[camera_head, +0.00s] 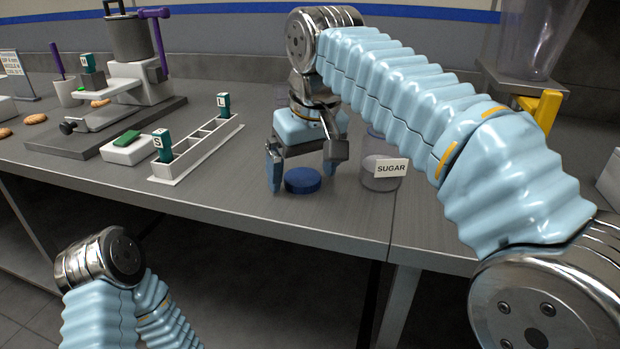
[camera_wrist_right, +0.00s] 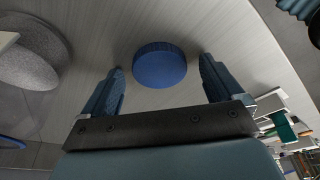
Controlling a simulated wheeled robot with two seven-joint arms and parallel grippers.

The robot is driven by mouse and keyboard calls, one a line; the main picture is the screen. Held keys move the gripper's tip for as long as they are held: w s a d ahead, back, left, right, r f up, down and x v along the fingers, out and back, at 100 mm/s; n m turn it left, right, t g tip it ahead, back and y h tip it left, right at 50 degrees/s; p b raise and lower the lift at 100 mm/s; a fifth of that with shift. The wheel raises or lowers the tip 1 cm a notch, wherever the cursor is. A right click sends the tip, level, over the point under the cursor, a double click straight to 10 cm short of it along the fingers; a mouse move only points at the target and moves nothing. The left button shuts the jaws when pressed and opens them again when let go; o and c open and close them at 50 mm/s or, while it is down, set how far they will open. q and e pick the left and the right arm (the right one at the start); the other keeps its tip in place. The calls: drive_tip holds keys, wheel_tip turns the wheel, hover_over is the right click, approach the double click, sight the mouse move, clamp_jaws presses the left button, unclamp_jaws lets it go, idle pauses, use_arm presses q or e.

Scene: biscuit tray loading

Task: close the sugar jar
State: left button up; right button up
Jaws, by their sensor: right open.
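The sugar jar (camera_head: 378,182) is a clear round container with a white SUGAR label, standing on the counter right of my right gripper; its top is partly behind my arm. In the right wrist view the jar (camera_wrist_right: 28,58) shows at the left edge with pale grey contents, and no lid on it is seen. A round blue lid (camera_head: 303,180) lies flat on the counter. My right gripper (camera_head: 304,176) points down over the lid, jaws open, one finger on each side. In the right wrist view the lid (camera_wrist_right: 160,66) lies between and ahead of the fingertips, apart from both.
A white divided tray (camera_head: 196,150) with green-tagged blocks stands left of my right gripper. A metal press (camera_head: 130,75) on a dark base and several biscuits (camera_head: 36,119) are farther left. A yellow-footed clear hopper (camera_head: 530,40) stands at back right. The counter's front edge is close to the lid.

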drive_tip(key=c, duration=1.1)
drive_tip(key=shift+r, duration=0.1)
drive_tip(key=shift+r, duration=0.55)
drive_tip(key=s+d+r, duration=0.2)
drive_tip(key=s+r, duration=0.9)
drive_tip(key=s, duration=0.2)
drive_tip(key=shift+s+d+r, duration=0.35)
drive_tip(key=shift+s+d, duration=0.05)
